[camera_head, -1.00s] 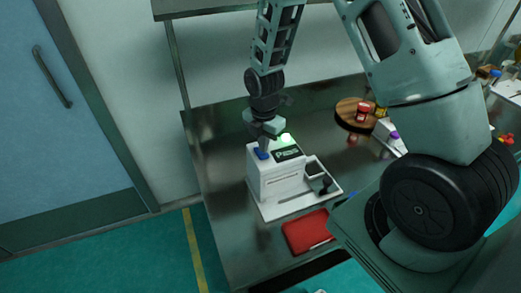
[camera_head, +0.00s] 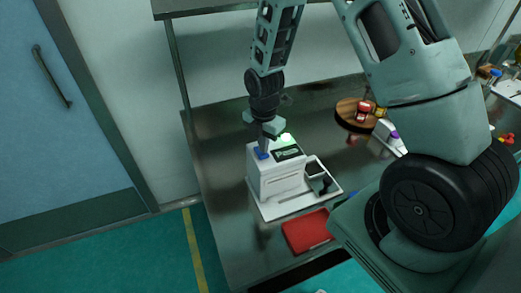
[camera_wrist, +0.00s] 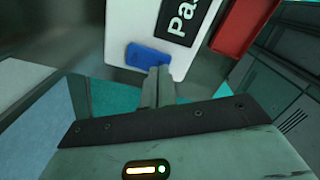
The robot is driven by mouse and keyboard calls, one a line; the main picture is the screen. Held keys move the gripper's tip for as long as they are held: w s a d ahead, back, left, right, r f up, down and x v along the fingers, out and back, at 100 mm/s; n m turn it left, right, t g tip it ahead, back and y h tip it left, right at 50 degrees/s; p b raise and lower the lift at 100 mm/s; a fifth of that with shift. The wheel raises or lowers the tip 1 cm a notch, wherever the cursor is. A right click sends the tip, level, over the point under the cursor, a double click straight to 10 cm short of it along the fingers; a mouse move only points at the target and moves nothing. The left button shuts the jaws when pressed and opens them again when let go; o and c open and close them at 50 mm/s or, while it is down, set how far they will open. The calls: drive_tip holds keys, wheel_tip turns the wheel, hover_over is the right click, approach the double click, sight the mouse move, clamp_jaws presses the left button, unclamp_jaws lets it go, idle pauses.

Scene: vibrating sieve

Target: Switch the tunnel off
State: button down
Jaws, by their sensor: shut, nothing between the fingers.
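The tunnel machine looks like a white box (camera_head: 278,181) with a black label on top and a white base, standing on the metal bench. A blue button (camera_head: 261,155) is on the left of its top; the wrist view shows it as a blue bar (camera_wrist: 147,55). A green light (camera_head: 286,138) glows on the top. My gripper (camera_head: 265,146) is shut and empty, pointing down at the blue button. In the wrist view its fingertips (camera_wrist: 159,72) are at the button's edge; I cannot tell whether they touch or press it.
A red tray-like object (camera_head: 306,231) lies on the bench (camera_head: 235,233) in front of the machine. A round wooden stand (camera_head: 346,116) with red containers is behind to the right, with a white item (camera_head: 387,138) beside it. The bench left of the machine is clear.

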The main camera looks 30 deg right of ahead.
drive_tip(key=shift+f+b, duration=0.55)
drive_tip(key=shift+f, duration=0.25)
drive_tip(key=shift+r, duration=0.15)
drive_tip(key=shift+r+p, duration=2.9)
drive_tip(key=shift+r, duration=0.55)
drive_tip(key=shift+f, duration=0.1)
drive_tip(key=shift+a, duration=0.15)
drive_tip(key=s+a+r+m+b, duration=0.4)
drive_tip(key=a, duration=0.5)
drive_tip(key=s+a+r+m+b, duration=0.2)
drive_tip(key=s+a+m, duration=0.3)
drive_tip(key=s, duration=0.5)
drive_tip(key=s+a+r+m+b, duration=0.2)
drive_tip(key=s+a+m+b, duration=0.2)
drive_tip(key=s, duration=0.5)
drive_tip(key=shift+s+a+m+y+b, duration=0.3)
drive_tip(key=shift+s+a+m+b, duration=0.05)
drive_tip(key=shift+m, duration=0.15)
